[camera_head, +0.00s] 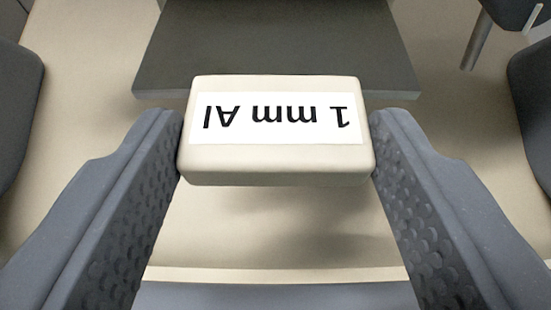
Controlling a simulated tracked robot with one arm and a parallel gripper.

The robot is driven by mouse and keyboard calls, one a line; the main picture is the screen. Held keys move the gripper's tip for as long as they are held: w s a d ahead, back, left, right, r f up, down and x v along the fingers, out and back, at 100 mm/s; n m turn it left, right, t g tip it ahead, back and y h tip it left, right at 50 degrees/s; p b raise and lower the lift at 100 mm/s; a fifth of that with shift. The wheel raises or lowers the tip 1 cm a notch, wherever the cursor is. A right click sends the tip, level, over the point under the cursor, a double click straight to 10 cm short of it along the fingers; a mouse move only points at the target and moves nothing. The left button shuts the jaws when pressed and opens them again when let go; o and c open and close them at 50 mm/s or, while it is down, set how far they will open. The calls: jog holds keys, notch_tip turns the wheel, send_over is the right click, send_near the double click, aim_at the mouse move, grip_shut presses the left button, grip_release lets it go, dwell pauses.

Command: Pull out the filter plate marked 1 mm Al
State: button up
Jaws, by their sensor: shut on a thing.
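The filter plate has a cream block-shaped handle (275,166) with a white label reading "1 mm Al", upside down in this view. A dark grey flat plate (278,45) extends behind the handle toward the top of the picture. My gripper (277,145) is shut on the handle, with one grey dimpled finger against its left end and the other against its right end. The join between the handle and the dark plate is hidden behind the handle.
A pale beige surface (80,125) lies below and around the plate. Dark rounded parts stand at the left edge (15,110) and right edge (535,110). A dark part with a metal rod (476,42) is at the upper right.

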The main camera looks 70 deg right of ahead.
jog(key=shift+s+a+b, duration=0.3)
jog(key=shift+a+b, duration=0.15)
jog(key=shift+a, duration=0.3)
jog(key=shift+s+a+b, duration=0.35)
jog(key=shift+a+b, duration=0.05)
jog(key=shift+a, duration=0.4)
jog(key=shift+s+a+b, duration=0.3)
jog(key=shift+a+b, duration=0.15)
jog(key=shift+a, duration=0.3)
